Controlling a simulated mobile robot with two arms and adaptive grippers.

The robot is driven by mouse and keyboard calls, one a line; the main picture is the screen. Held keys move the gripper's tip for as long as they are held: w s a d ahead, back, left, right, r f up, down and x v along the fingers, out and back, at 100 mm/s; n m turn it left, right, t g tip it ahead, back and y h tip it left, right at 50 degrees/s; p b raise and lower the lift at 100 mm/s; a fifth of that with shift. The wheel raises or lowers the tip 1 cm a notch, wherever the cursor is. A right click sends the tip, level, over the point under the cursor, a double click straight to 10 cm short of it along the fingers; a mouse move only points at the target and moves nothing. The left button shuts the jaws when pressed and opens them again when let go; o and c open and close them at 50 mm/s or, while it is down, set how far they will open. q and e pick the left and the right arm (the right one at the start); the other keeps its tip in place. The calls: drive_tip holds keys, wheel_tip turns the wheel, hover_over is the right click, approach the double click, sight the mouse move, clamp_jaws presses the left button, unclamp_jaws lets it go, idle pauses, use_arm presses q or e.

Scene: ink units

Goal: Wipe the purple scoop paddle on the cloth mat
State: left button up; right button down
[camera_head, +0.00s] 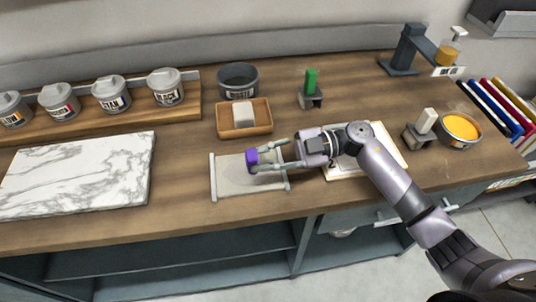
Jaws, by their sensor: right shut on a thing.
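The purple scoop paddle (252,156) is at the fingertips of my right gripper (262,160), which is shut on it. The gripper reaches in from the right. The paddle is over the upper middle of the cloth mat (232,182), a pale grey cloth with light bars along its left and right sides. I cannot tell whether the paddle touches the cloth. The gripper's fingers and the paddle hide part of the mat. My left gripper is not in view.
A wooden tray with a white block (243,113) and a dark bowl (238,80) stand behind the mat. Green (311,80) and white (427,120) paddles stand in holders. An orange-filled bowl (461,128) is at right. A marble slab (78,175) lies left.

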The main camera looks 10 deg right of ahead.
sight(252, 158)
drive_tip(key=shift+a+f, duration=0.1)
drive_tip(key=shift+a, duration=0.4)
drive_tip(key=shift+a+p, duration=0.4)
drive_tip(key=shift+a, duration=0.15)
drive_tip(key=shift+a+r+p, duration=0.2)
drive_tip(key=shift+a+p, duration=0.25)
drive_tip(key=shift+a, duration=0.7)
wheel_tip(252, 158, up, 6)
drive_tip(key=p, duration=0.6)
